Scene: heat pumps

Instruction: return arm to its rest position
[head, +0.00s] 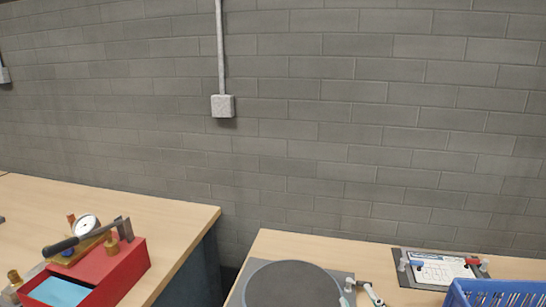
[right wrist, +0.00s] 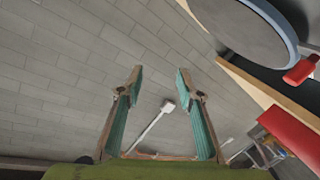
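My right gripper (right wrist: 159,78) shows in the right wrist view. Its two teal-padded fingers stand wide apart with nothing between them, and the grey wall (right wrist: 60,60) is behind. I cannot make out the right gripper clearly in the head view. My left gripper is not in view.
In the head view, a red box (head: 122,272) with tools and a dial gauge (head: 86,225) stands on the left table (head: 150,212).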

